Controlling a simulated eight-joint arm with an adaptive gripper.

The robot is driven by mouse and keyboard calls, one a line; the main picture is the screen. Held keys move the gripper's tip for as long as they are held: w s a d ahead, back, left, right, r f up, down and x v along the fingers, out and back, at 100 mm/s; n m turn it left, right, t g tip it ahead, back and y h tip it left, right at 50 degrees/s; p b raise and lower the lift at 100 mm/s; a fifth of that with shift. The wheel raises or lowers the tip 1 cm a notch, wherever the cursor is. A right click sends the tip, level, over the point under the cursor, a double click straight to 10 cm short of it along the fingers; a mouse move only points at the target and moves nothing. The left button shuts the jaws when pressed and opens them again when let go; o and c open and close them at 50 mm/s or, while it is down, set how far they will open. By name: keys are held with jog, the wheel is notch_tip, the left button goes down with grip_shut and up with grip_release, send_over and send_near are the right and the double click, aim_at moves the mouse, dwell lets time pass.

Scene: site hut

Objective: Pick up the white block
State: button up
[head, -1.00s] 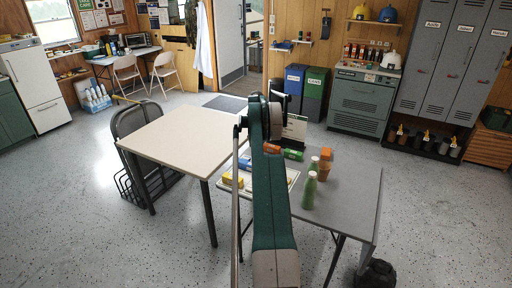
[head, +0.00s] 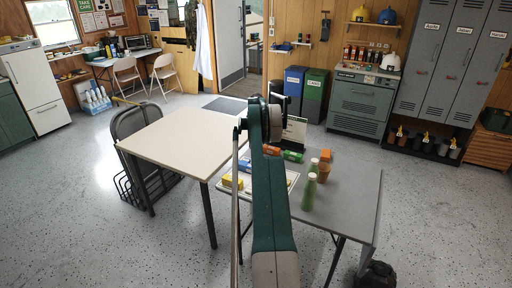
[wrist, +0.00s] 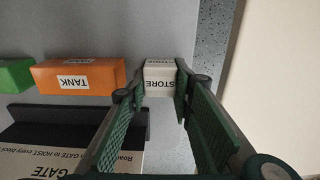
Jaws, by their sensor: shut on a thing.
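The white block (wrist: 158,84), printed STORE, sits between the fingertips of my gripper (wrist: 161,90) in the wrist view. Both fingers touch its sides, and the gripper is shut on it. Whether it is lifted clear of the table or still touches it, I cannot tell. In the head view my arm hides the block and the gripper.
An orange block (wrist: 80,74) marked TANK and a green block (wrist: 14,76) lie left of the gripper. A sign in a dark stand (wrist: 75,150) is close by. On the grey table (head: 345,205) stand green bottles (head: 309,192) and a brown cup (head: 323,171).

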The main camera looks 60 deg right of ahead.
jog(key=shift+r, duration=0.1)
jog(key=shift+r+p, duration=0.95)
jog(key=shift+r, duration=4)
jog(key=shift+a, duration=0.1)
